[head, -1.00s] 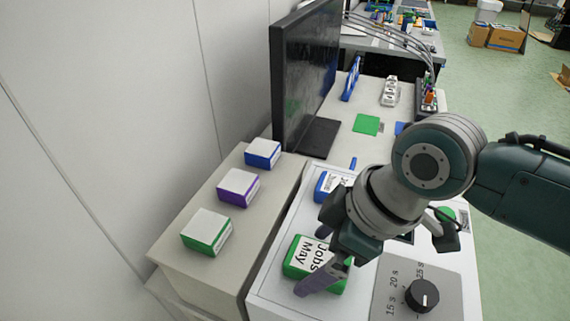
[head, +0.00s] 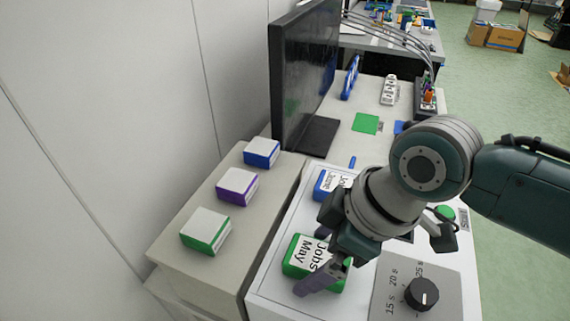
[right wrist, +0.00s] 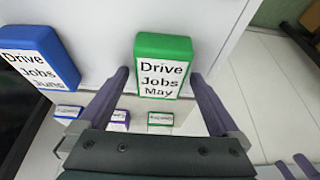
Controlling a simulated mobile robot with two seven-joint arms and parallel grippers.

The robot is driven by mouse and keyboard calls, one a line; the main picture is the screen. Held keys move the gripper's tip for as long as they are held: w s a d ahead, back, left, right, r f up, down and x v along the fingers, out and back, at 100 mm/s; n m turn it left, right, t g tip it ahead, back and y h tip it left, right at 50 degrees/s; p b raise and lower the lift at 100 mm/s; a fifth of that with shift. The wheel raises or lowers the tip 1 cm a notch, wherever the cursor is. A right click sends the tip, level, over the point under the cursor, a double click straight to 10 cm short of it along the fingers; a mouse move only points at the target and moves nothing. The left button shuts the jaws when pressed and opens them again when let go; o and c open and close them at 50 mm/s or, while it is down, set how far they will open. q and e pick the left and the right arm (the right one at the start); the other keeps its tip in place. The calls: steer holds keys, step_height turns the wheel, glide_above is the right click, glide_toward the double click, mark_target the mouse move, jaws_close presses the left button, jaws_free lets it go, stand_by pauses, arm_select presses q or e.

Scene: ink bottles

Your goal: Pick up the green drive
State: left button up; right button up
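The green drive (head: 298,254), labelled "Drive Jobs May", lies on the white surface of the machine. It also shows in the right wrist view (right wrist: 164,62), top centre. My right gripper (head: 314,262) is open, with its fingers at either side of the green drive. In the right wrist view my right gripper (right wrist: 160,76) has one fingertip left and one right of the drive's label, with small gaps visible. In the head view the gripper and wrist cover part of the drive.
A blue drive (head: 322,186) lies just behind, also in the right wrist view (right wrist: 38,58). Three boxes, blue (head: 262,153), purple (head: 237,186) and green (head: 206,231), stand on the left cabinet. A knob (head: 421,294) is at the right. A monitor (head: 305,75) stands behind.

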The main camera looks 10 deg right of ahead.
steer(key=c, duration=1.3)
steer(key=shift+c, duration=0.7)
steer(key=shift+r, duration=0.1)
